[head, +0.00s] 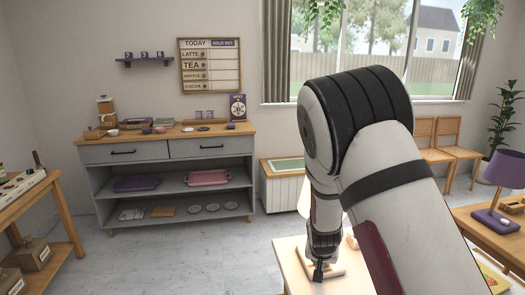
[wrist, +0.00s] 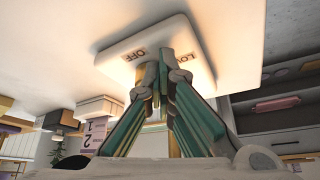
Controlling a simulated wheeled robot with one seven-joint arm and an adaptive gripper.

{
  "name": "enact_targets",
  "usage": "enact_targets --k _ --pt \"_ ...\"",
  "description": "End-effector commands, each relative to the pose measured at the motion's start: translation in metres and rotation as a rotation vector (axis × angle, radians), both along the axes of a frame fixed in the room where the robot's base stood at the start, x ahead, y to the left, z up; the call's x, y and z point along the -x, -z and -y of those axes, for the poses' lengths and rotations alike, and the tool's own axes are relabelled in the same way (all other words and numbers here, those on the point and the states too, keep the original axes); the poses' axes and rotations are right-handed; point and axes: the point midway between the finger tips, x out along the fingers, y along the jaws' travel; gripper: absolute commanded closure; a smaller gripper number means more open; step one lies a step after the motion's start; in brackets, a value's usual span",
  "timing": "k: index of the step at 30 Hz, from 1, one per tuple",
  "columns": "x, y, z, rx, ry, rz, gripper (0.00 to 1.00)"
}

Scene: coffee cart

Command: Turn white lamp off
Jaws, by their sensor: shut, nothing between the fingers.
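One label reads OFF and another appears to read LO. My gripper (wrist: 164,75) is shut and empty, its tips close to the plate between the two labels. Whether they touch a switch is hidden. In the head view my gripper (head: 319,270) points down over a light wooden table (head: 290,253).
A purple lamp (head: 505,167) stands on a wooden table at the right. A grey cabinet (head: 180,185) with trays and cups is against the back wall. A side table (head: 65,215) stands at the left. Open floor (head: 170,262) lies between them.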

Motion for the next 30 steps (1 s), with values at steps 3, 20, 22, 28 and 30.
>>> enact_targets --k 3,20,22,28,30 --pt "-0.001 -0.001 0.001 0.001 0.001 0.004 1.00" --pt "0.005 -0.001 0.014 0.002 0.006 0.004 1.00" --pt "0.006 0.000 0.016 0.002 0.006 0.002 1.00" --pt "0.007 0.001 0.022 0.003 0.007 0.000 1.00" --pt "0.007 0.001 0.023 0.003 0.007 -0.001 1.00"
